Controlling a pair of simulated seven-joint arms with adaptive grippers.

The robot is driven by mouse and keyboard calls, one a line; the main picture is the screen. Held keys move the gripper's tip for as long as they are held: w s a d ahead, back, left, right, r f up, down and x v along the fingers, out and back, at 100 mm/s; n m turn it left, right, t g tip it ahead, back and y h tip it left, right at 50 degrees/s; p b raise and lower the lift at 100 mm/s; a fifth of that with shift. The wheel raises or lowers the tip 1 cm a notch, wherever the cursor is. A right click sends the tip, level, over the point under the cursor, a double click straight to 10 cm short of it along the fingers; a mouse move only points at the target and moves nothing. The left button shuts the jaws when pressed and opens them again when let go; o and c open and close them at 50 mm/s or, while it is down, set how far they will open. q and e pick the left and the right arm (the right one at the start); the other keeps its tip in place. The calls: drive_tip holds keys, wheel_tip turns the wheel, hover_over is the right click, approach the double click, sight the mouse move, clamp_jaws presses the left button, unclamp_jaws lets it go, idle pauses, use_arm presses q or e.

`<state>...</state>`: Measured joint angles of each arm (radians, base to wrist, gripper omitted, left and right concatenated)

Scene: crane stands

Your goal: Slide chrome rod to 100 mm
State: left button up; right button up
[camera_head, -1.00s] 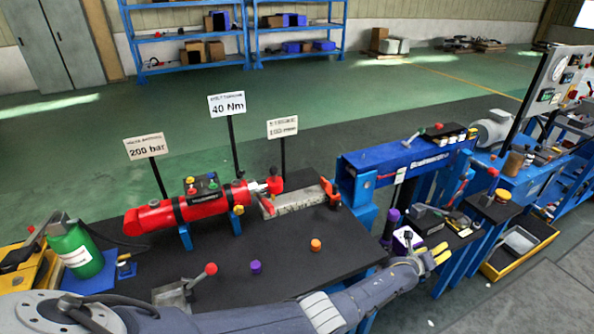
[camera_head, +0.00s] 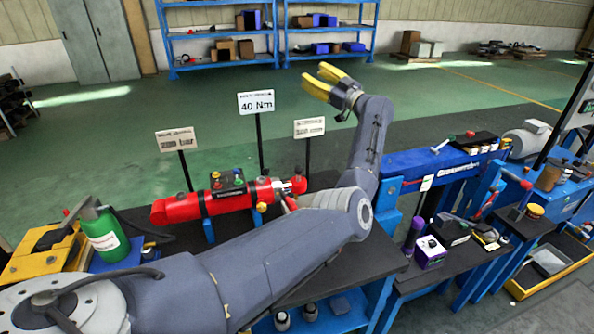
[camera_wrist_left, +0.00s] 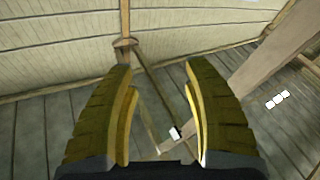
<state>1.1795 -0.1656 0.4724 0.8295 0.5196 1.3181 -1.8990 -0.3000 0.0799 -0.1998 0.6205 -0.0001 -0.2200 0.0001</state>
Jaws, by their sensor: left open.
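My left gripper (camera_head: 318,80) is open and empty, raised high above the back right of the bench and pointing up and to the left. Its two yellow fingers stand apart in the left wrist view (camera_wrist_left: 157,78), with only wall and ceiling-like surfaces between them. The metal scale beside the rod is hidden behind my left arm. My right gripper is not in view.
Signs (camera_head: 256,102) stand on thin posts behind the cylinder. A blue press frame (camera_head: 425,163) is at right, with a purple-and-white box (camera_head: 430,252) in front. A green bottle (camera_head: 104,234) stands at left. My left arm covers most of the bench front.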

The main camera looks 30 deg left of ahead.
use_arm(q)
drive_tip(key=s+a+f+n+g+h, duration=0.3)
drive_tip(key=s+a+n+g+h, duration=0.25)
drive_tip(key=s+a+n, duration=0.2)
drive_tip(key=n+t+h, duration=0.2)
drive_tip(key=n+h, duration=0.8)
drive_tip(key=h, duration=0.6)
hover_over(298, 169)
drive_tip(key=w, duration=0.1)
wheel_tip(298, 169, down, 10)
drive_tip(key=r, duration=0.1)
drive_tip(key=shift+y, duration=0.25)
drive_tip(key=f, duration=1.7)
drive_tip(key=shift+a+f, duration=0.2)
drive_tip(key=shift+f, duration=0.05)
drive_tip(key=shift+c, duration=0.3)
clamp_jaws()
